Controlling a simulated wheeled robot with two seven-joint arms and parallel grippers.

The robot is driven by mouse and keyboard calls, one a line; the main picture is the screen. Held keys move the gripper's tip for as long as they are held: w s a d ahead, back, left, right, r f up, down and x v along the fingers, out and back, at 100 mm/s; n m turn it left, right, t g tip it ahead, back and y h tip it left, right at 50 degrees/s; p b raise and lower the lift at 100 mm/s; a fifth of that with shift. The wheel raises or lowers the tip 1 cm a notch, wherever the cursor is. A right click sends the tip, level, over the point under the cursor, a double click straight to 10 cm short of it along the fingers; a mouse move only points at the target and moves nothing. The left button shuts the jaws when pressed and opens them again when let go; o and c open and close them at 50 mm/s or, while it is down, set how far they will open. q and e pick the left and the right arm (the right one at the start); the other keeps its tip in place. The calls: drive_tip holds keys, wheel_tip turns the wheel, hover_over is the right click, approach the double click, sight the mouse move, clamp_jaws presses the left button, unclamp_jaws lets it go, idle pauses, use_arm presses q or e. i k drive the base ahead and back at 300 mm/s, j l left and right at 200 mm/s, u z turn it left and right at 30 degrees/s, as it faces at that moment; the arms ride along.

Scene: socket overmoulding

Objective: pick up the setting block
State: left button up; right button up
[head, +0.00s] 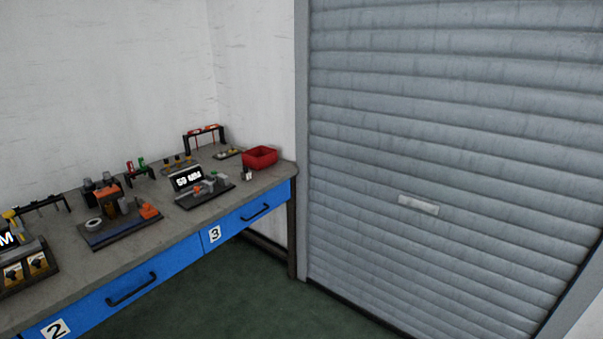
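Neither of my grippers is in view. No item is clearly marked as the setting block, and I cannot tell for certain which one it is. A small block-like piece (247,174), pale with dark parts, stands on the grey workbench (68,252) near its right front edge. Left of it is a dark fixture (224,184) with a display (188,179) that seems to read "59 MM" and small grey, green and red parts. The items are small and far off, so their details are unclear.
A red bin (260,157) sits at the bench's right end. Tool racks (204,134) and another fixture plate (112,235) with orange parts stand further along. Blue drawers (247,214) are below. Green floor (235,295) in front is clear; a grey roller shutter (450,130) closes the right.

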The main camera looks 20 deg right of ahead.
sight(246, 175)
drive_tip(key=i+l+u, duration=0.1)
drive_tip(key=i+l, duration=1.45)
